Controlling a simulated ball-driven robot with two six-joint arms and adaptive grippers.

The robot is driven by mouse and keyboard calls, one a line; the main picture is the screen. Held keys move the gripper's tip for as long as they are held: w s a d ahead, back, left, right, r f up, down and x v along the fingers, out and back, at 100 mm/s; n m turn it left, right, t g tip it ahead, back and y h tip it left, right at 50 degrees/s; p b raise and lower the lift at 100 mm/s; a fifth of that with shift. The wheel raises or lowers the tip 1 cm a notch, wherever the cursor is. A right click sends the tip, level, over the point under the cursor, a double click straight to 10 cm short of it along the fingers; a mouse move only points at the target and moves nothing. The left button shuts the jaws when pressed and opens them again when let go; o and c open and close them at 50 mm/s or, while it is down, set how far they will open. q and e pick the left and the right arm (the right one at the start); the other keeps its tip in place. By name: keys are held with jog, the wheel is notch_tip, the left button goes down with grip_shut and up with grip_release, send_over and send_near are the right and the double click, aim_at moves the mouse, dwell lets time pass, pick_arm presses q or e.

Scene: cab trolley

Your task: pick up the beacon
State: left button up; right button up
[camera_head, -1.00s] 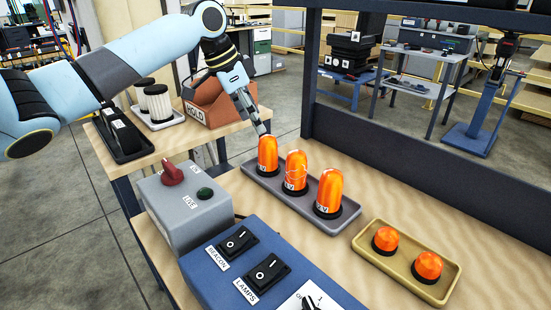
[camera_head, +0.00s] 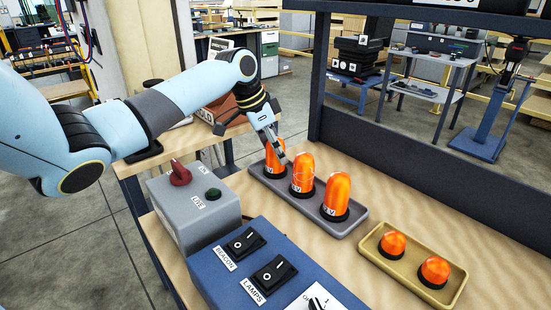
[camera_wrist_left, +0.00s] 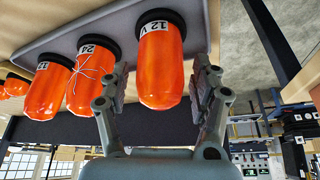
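Three tall orange beacons with black bases stand upright in a grey tray (camera_head: 374,223). The nearest to my left gripper (camera_head: 277,147) is the left beacon (camera_head: 271,165), partly hidden by the fingers. In the left wrist view, this beacon (camera_wrist_left: 161,65) is labelled 12 V. My left gripper (camera_wrist_left: 160,82) is open there, with one finger on each side of it and gaps still visible. The middle beacon (camera_head: 303,172), labelled 24, has white crack-like lines on its dome. The right beacon (camera_head: 337,194) has a label I cannot read surely. My right gripper is not in view.
A tan tray (camera_head: 413,280) with two short orange domes lies at the right. A grey switch box (camera_head: 187,215) and a blue panel (camera_head: 240,283) with switches stand in front. A dark frame post (camera_head: 318,75) rises behind the beacons. A brown HOLD bin (camera_head: 222,108) sits behind my left arm.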

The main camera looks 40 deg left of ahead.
pick_arm(q)
jog(key=c, duration=1.1)
